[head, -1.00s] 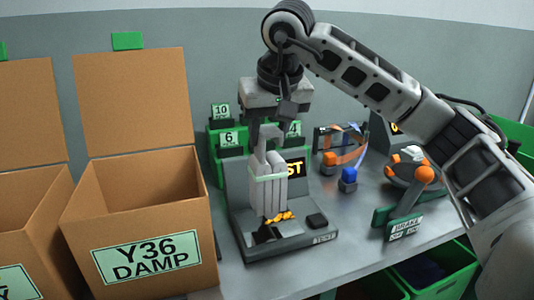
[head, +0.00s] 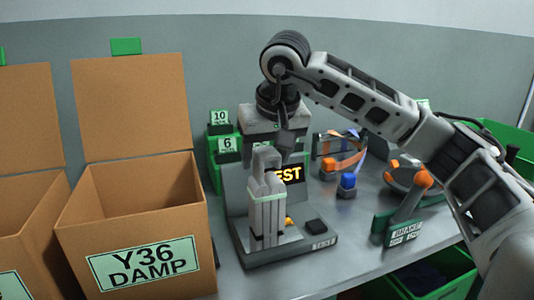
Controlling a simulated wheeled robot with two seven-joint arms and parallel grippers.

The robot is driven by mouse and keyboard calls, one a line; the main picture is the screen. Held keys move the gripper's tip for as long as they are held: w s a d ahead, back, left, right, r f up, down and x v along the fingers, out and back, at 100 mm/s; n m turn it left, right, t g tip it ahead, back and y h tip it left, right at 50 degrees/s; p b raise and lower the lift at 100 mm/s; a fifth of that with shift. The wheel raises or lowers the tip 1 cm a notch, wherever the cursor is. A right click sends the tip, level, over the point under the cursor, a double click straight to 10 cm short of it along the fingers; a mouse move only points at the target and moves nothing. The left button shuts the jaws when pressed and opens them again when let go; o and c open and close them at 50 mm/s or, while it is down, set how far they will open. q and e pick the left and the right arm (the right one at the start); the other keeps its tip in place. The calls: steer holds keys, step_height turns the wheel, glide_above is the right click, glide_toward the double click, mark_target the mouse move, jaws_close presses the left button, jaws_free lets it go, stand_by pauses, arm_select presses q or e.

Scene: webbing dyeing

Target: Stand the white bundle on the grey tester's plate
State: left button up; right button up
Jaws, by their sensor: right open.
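The white bundle (head: 267,215), several pale upright strands with a light green band, stands upright on the plate (head: 290,247) of the grey tester (head: 233,190). Its lower end appears to touch the plate. My right gripper (head: 268,153) is directly above the bundle, pointing down at its top, with its jaws open. The fingers and the bundle's top overlap in the picture, so the gap between them is hard to see. The tester's lit display (head: 290,174) is partly hidden behind the bundle. My left gripper is out of view.
An open cardboard box (head: 140,235) marked Y36 DAMP stands left of the tester, with another box beside it. Green numbered boxes (head: 222,145) are behind. A blue-topped item (head: 348,184) and an orange-handled device (head: 405,205) stand to the right on the grey table (head: 350,235).

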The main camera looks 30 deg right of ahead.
arm_select(q)
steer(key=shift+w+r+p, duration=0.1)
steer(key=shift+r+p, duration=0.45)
steer(key=shift+p, duration=0.7)
arm_select(e)
steer(key=v, duration=1.2)
steer(key=shift+r, duration=0.15)
